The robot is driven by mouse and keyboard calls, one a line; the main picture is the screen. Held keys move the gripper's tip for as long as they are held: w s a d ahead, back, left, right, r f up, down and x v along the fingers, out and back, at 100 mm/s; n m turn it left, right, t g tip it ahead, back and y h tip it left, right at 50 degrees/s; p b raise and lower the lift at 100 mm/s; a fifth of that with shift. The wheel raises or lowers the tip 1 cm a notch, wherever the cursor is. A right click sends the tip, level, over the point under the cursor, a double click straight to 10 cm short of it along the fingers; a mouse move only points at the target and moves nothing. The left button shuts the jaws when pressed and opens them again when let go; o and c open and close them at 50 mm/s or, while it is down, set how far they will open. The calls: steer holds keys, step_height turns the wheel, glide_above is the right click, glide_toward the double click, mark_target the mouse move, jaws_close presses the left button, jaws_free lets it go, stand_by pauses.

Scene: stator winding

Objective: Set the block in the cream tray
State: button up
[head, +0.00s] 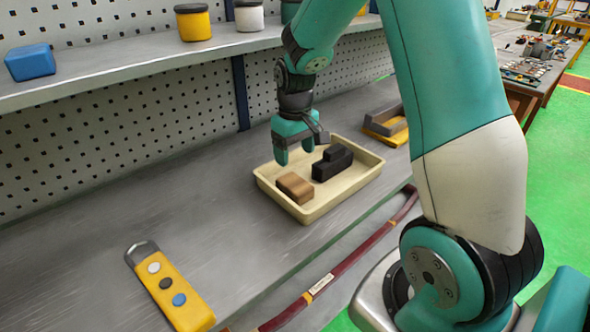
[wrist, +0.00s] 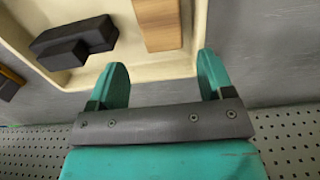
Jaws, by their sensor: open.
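The cream tray (head: 318,207) lies on the grey bench; its inner floor also shows in the wrist view (wrist: 125,62). A wooden brown block (head: 295,188) rests in the tray's left part; in the wrist view the block (wrist: 160,22) is ahead of the fingers. A black stepped piece (head: 332,165) sits beside it in the tray, also in the wrist view (wrist: 75,42). My gripper (head: 295,150) is open and empty, with teal fingers above the tray's back side. In the wrist view my gripper (wrist: 165,80) has a clear gap between its fingertips.
A yellow control box (head: 170,286) with buttons lies at the front left of the bench. A grey and yellow holder (head: 387,124) stands right of the tray. A shelf above holds a blue block (head: 30,62) and several jars (head: 193,22). The bench left of the tray is clear.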

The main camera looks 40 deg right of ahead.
steer(key=s+a+r+n+y, duration=0.1)
steer(key=s+a+r+n, duration=0.1)
steer(key=s+a+r, duration=0.35)
steer(key=s+a+r+n+y, duration=0.1)
steer(key=s+a+r, duration=0.15)
steer(key=a, duration=0.55)
steer(key=s+a+r+n+y, duration=0.1)
steer(key=s+a+r, duration=0.1)
steer(key=s+a, duration=0.3)
steer(key=s+a+r+n+y, duration=0.1)
steer(key=s+a, duration=0.3)
steer(key=s, duration=0.5)
steer(key=shift+s+a+r+n, duration=0.15)
steer(key=shift+a+r+n, duration=0.2)
steer(key=shift+r+n, duration=0.45)
